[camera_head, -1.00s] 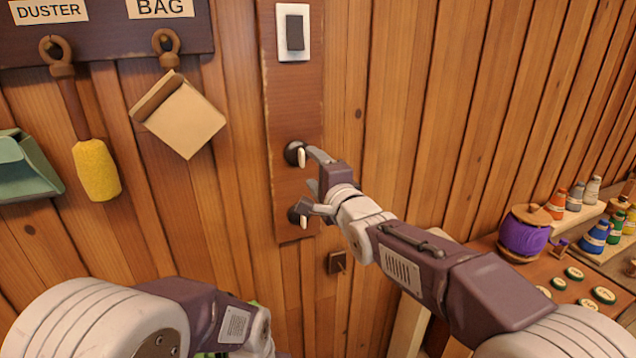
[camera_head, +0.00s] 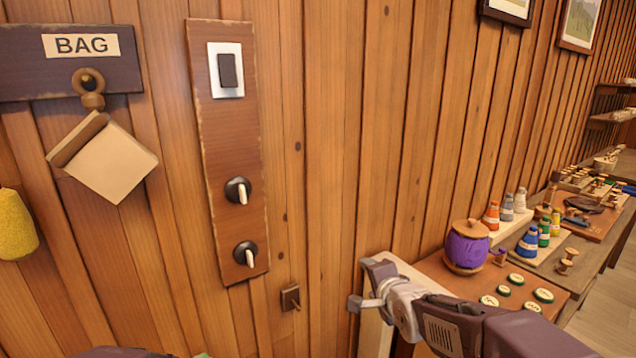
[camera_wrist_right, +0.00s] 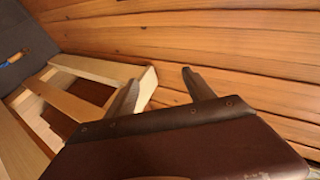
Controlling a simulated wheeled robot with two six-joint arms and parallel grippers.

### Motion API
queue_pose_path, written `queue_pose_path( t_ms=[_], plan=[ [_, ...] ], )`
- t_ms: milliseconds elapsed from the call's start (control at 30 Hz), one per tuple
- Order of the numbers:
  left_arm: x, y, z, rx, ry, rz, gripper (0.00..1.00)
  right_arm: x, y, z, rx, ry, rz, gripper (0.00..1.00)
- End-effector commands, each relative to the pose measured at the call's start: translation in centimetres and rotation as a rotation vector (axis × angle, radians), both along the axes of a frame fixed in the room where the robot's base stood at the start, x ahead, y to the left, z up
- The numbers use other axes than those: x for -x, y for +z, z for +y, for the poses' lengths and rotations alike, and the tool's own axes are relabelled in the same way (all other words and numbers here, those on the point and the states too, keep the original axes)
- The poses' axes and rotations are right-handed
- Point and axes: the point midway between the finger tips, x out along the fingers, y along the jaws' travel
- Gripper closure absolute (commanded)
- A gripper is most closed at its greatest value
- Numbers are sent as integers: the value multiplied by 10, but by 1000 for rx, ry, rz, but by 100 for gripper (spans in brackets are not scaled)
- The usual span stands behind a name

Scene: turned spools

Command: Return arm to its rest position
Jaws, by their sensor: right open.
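My right arm reaches in from the lower right in the head view. Its gripper (camera_head: 360,284) is to the right of the wall panel, clear of the panel and its two knobs. In the right wrist view the two fingers of the right gripper (camera_wrist_right: 160,85) stand apart with nothing between them. A wooden frame with pale slats (camera_wrist_right: 75,105) shows beyond the fingers at left, beside the plank wall. My left gripper is out of view; only a sliver of dark arm shows at the bottom edge of the head view.
A brown panel (camera_head: 216,140) carries a white-framed switch (camera_head: 228,70), an upper knob (camera_head: 239,190) and a lower knob (camera_head: 246,254). A tan bag (camera_head: 110,165) hangs at left. A bench at right holds a purple spool (camera_head: 467,248), bottles and green-rimmed discs.

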Motion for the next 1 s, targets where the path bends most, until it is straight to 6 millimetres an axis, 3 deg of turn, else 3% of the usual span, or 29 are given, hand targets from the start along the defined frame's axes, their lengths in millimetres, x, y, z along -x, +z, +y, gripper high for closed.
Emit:
queue_pose_path(
  t_ms=[33, 100, 200, 300, 400, 500, 600, 1000],
  plan=[
    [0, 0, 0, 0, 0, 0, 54, 19, -33, -22, 87, 3, 91, 38],
    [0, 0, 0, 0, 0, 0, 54, 56, -79, -46, 228, 54, 240, 38],
    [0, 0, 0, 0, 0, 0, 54, 121, -137, -67, 413, 207, 457, 38],
    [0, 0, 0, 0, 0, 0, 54, 189, -178, -72, 567, 456, 642, 38],
    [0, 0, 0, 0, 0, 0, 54, 242, -199, -71, 683, 737, 752, 38],
    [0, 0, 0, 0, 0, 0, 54, 257, -202, -70, 755, 912, 763, 38],
    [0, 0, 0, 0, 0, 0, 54, 259, -202, -70, 793, 982, 749, 38],
    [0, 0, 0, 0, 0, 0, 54, 258, -202, -70, 800, 990, 742, 38]
  ],
)
